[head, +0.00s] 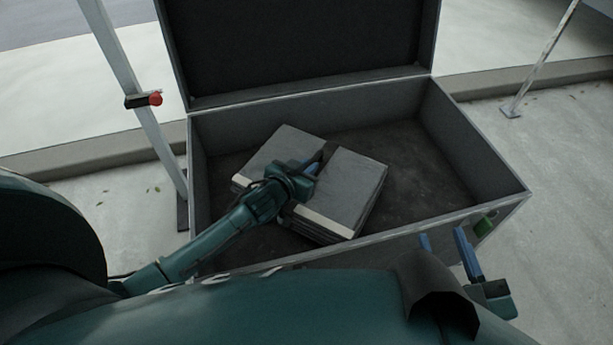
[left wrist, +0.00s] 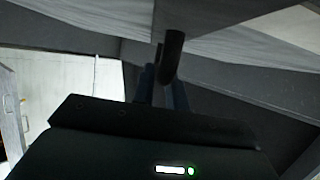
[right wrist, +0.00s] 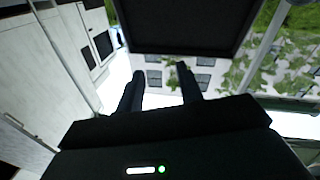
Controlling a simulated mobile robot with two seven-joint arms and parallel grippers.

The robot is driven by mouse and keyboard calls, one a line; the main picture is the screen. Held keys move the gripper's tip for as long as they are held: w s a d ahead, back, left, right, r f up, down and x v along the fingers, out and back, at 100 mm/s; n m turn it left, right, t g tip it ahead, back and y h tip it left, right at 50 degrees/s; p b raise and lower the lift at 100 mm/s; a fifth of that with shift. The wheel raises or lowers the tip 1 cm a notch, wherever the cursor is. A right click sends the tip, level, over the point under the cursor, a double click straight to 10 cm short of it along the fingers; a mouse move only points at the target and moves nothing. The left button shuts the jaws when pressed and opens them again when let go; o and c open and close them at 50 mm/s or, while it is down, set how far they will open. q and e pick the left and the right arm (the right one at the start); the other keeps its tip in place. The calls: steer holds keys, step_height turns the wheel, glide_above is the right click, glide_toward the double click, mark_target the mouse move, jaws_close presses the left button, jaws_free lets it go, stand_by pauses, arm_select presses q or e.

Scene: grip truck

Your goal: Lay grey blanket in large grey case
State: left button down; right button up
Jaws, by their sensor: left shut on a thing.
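The folded grey blanket (head: 352,188), with a pale band along its near edge and a dark strap or handle across its middle, is inside the large grey case (head: 438,226). It lies turned at an angle in the left half, apparently on or just above the floor. My left gripper (head: 314,163) reaches over the case's front wall and is shut on the blanket at the dark handle, which also shows between the fingers in the left wrist view (left wrist: 172,58). My right gripper (head: 442,238) is open and empty outside the front wall; its fingers stand apart in the right wrist view (right wrist: 161,82).
The case's lid (head: 305,45) stands open at the back. The right half of the case floor (head: 415,185) is bare. A metal pole with a red knob (head: 145,99) stands left of the case. A green latch (head: 485,225) is on the front wall. A kerb runs behind.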

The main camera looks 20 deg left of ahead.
arm_select(q)
step_height(320, 180, down, 2)
steer(key=shift+w+f+b, duration=0.1)
steer(key=shift+b, duration=0.3)
arm_select(e)
steer(key=shift+s+a+n+t+y, duration=0.15)
steer(key=shift+a+n+t+y, duration=0.15)
steer(key=shift+y, duration=0.2)
arm_select(q)
steer(key=shift+f, duration=0.15)
steer(key=c, duration=1.4)
jaws_free()
steer(key=shift+f, duration=0.15)
